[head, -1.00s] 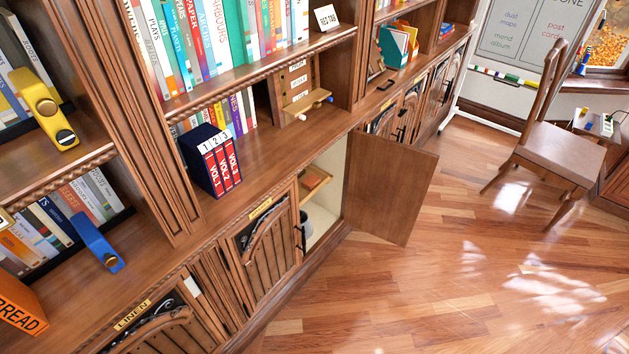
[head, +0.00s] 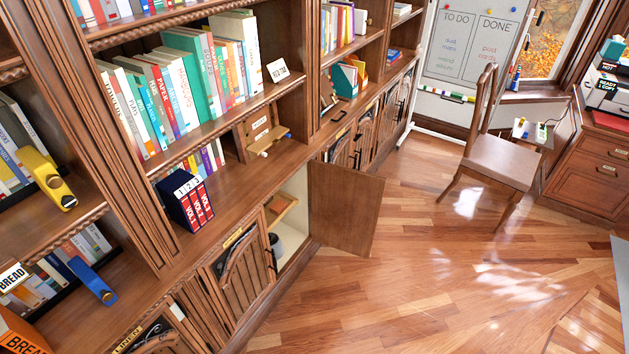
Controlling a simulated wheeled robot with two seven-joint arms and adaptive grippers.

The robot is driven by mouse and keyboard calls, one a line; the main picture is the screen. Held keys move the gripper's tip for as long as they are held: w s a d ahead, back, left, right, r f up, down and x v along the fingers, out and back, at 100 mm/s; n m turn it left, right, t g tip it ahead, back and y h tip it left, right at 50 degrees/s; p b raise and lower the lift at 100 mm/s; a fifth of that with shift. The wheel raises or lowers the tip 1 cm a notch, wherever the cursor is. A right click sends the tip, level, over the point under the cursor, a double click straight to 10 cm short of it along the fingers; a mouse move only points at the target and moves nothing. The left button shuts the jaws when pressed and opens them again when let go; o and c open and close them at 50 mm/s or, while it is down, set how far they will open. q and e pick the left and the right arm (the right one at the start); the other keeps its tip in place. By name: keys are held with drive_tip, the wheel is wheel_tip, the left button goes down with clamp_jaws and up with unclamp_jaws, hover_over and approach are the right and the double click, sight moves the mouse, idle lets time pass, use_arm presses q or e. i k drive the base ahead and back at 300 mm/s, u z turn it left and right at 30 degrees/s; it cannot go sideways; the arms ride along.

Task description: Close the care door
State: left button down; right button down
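The care door (head: 343,209) is a plain brown wooden panel in the lower cabinet row. It stands wide open, swung out over the floor from its right-hand edge. The cupboard opening (head: 293,222) to its left shows a pale interior with a small wooden shelf (head: 281,208) and a dark container below it, partly hidden. The door's front face, with any label or handle, is turned away from me. Neither of my grippers shows in the head view.
A closed slatted door (head: 243,277) is left of the opening. A wooden chair (head: 499,160) stands on the floor at the right, and a whiteboard (head: 470,48) is behind it. The wooden floor (head: 440,270) before the cabinets is clear.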

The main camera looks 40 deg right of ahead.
sight(346, 202)
drive_tip(key=z, duration=2.5)
drive_tip(key=i, duration=4.9)
drive_tip(key=u, duration=4.15)
drive_tip(key=i, duration=0.5)
drive_tip(key=u, duration=0.05)
